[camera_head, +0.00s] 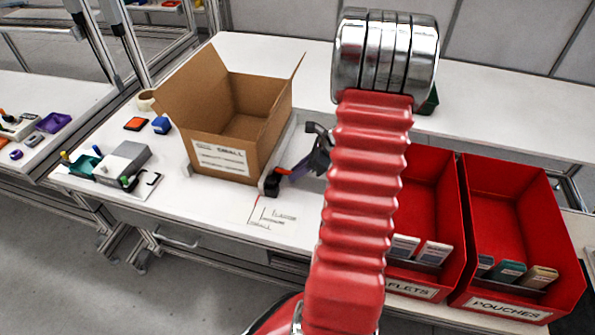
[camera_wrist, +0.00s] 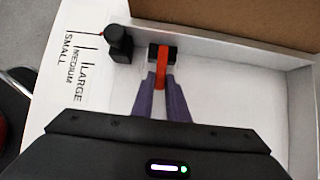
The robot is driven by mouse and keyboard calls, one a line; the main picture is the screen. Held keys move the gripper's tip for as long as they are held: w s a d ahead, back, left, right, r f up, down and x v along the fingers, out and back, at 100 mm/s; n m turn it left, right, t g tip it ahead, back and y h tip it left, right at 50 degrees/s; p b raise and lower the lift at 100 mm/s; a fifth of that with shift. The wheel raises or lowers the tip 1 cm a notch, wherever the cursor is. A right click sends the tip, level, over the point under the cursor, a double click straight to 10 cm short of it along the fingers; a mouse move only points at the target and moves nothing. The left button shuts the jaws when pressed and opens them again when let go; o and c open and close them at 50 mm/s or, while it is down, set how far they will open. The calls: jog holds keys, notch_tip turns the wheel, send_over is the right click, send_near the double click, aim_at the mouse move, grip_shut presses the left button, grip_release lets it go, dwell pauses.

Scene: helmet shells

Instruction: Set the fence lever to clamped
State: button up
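The fence lever (camera_wrist: 161,74) is a short orange-red bar with a black end piece. In the wrist view it lies between the two purple fingertips of my gripper (camera_wrist: 161,82), which appear closed against its sides. In the head view the lever (camera_head: 283,171) sits beside a black clamp block (camera_head: 271,184) at the near end of the pale fence (camera_head: 290,150). My gripper (camera_head: 301,168) comes to it from the right, partly hidden by my red arm. A black block (camera_wrist: 119,44) stands left of the lever in the wrist view, near the printed size marks LARGE, MEDIUM and SMALL (camera_wrist: 75,68).
An open cardboard box (camera_head: 190,120) stands against the fence, just behind the lever. Two red bins (camera_head: 455,235) with packets stand at the right. A grey device (camera_head: 122,162), an orange item (camera_head: 136,124) and a blue item (camera_head: 161,125) lie left. The table front is clear.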

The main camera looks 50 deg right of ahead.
jog(key=o, duration=0.4)
jog(key=v, duration=1.3)
jog(key=shift+s+d+r, duration=0.2)
jog(key=shift+r, duration=0.1)
dwell(0.3)
